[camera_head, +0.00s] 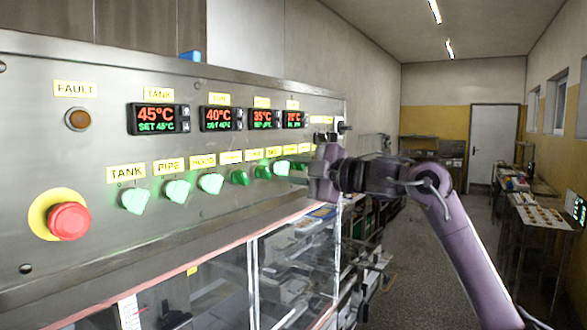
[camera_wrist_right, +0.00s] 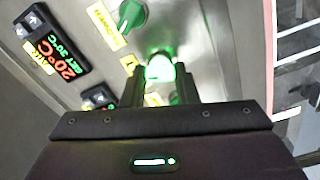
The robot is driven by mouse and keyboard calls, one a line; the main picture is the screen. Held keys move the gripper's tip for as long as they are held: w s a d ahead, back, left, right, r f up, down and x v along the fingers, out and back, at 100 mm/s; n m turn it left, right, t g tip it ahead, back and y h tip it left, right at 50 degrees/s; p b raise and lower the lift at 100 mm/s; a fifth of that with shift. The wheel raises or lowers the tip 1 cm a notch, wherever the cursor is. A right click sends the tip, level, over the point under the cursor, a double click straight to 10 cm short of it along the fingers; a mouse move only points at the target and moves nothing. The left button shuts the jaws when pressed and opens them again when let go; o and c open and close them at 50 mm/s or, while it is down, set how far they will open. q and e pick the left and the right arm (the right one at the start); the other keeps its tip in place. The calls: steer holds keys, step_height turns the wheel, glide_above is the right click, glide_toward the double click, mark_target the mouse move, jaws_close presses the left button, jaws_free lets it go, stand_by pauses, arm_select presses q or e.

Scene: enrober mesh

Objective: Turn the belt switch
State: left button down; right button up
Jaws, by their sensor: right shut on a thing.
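A row of green switches sits on the steel control panel (camera_head: 80,140), with a yellow label above each. TANK, PIPE and HOOD can be read; the farther labels, including any for the belt switch, are too small to read. My right gripper (camera_head: 292,176) reaches the far end of this row from the right. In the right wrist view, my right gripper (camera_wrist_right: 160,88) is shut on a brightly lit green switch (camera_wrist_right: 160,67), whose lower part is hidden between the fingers. A darker green switch (camera_wrist_right: 132,15) is beside it. My left gripper is not in view.
A red emergency button (camera_head: 69,221) on a yellow ring and an amber fault lamp (camera_head: 78,119) are at the panel's left. Temperature displays (camera_head: 157,118) line the panel above the switches. Glass doors (camera_head: 290,262) are below. The aisle (camera_head: 415,260) at right has open floor.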

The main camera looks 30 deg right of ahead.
steer(key=shift+f+m, duration=0.1)
steer(key=shift+m, duration=0.7)
steer(key=o, duration=1)
steer(key=b+v, duration=0.4)
steer(key=v, duration=0.3)
steer(key=shift+s, duration=0.4)
